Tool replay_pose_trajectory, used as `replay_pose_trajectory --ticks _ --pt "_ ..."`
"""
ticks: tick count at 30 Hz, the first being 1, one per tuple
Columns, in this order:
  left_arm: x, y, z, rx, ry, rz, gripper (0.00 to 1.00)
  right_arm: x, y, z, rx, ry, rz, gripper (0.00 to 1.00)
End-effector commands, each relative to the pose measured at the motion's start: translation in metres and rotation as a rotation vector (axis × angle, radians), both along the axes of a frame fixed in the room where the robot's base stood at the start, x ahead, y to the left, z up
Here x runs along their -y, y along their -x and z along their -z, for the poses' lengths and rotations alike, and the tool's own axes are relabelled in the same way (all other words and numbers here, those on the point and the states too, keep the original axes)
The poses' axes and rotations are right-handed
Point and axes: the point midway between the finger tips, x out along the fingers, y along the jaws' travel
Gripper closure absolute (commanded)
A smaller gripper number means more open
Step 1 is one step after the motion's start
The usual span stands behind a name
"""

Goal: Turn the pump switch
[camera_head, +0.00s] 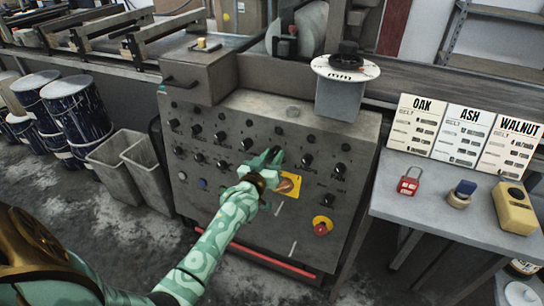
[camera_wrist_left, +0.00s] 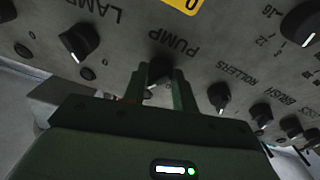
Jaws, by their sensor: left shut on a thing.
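The grey control panel (camera_head: 262,115) with rows of black knobs stands in the middle of the head view. My left gripper (camera_head: 274,158) reaches it from the lower left. In the left wrist view the black pump switch (camera_wrist_left: 161,66) sits beside the upside-down PUMP label. The two fingers of my left gripper (camera_wrist_left: 160,82) stand on either side of the switch and are shut on it. In the head view the gripper mostly hides this switch. My right gripper is in neither view.
The lamp knob (camera_wrist_left: 78,42) and rollers knob (camera_wrist_left: 219,95) flank the pump switch. A yellow plate (camera_head: 289,185) and a red emergency button (camera_head: 322,226) are close to my arm. A side table (camera_head: 400,207) with a red padlock (camera_head: 409,181) stands right.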

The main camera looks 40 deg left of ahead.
Motion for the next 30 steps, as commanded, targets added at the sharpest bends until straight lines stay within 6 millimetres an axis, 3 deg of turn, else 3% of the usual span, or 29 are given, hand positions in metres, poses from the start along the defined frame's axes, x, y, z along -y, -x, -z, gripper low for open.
replay_pose_trajectory --ticks 8,30 --pt "0.001 0.0 -0.004 0.036 0.157 -0.028 0.95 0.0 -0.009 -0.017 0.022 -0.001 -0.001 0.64" --pt "0.004 -0.001 -0.003 0.187 0.786 -0.147 0.95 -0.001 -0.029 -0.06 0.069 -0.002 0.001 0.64"
